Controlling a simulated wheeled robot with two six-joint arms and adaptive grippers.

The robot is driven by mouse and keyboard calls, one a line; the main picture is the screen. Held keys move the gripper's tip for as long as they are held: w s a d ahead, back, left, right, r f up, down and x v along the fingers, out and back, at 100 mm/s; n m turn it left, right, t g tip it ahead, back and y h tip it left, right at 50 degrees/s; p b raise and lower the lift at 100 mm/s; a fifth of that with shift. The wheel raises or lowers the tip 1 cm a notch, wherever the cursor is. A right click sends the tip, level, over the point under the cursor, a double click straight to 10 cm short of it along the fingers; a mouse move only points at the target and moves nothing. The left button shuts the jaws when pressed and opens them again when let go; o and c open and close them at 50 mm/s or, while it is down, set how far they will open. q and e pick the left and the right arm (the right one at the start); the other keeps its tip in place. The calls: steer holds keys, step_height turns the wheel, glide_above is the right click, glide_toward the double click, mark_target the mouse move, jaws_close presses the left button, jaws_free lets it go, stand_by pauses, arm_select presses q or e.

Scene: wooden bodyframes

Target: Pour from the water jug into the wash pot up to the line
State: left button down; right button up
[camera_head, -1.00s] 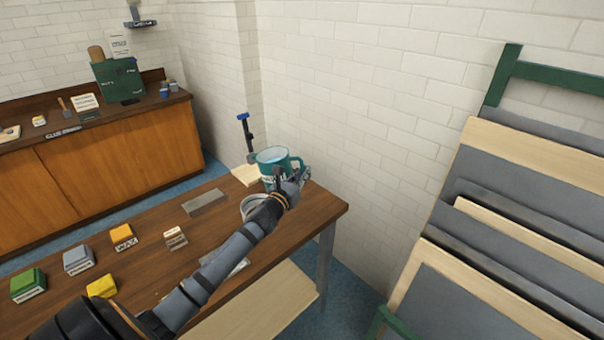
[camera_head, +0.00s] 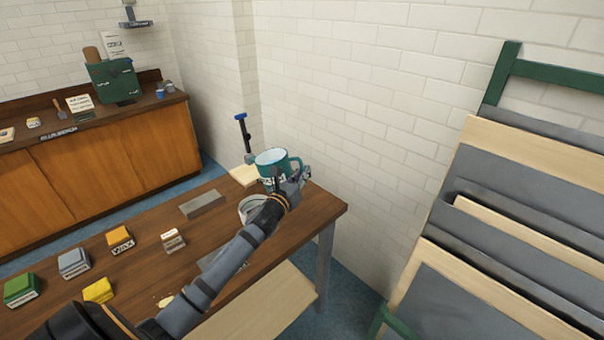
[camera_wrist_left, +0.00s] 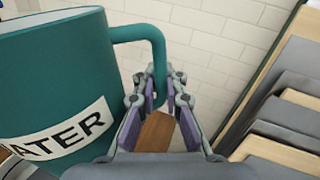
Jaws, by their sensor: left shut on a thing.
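The teal water jug (camera_head: 270,163) is held up above the far right end of the wooden table, tilted a little to the left. Its label, partly reading "ATER", shows in the left wrist view, where the jug (camera_wrist_left: 60,75) fills the left side. My left gripper (camera_head: 293,184) is shut on the jug's handle, with its fingers (camera_wrist_left: 160,95) around it. A light-coloured round pot (camera_head: 249,209), perhaps the wash pot, stands on the table below the jug, partly hidden by my left arm. Its inside and any line cannot be seen. My right gripper is not in view.
Several coloured blocks (camera_head: 74,262) stand on the table (camera_head: 225,222). A grey bar (camera_head: 202,204) and a blue-topped clamp (camera_head: 241,125) are near its far edge. A white brick wall is behind, and a green rack (camera_head: 497,75) with boards stands at right.

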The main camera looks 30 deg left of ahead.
arm_select(q)
steer(key=shift+d+r+n+b, duration=0.2)
steer(key=shift+n+b, duration=0.1)
steer(key=shift+n, duration=0.1)
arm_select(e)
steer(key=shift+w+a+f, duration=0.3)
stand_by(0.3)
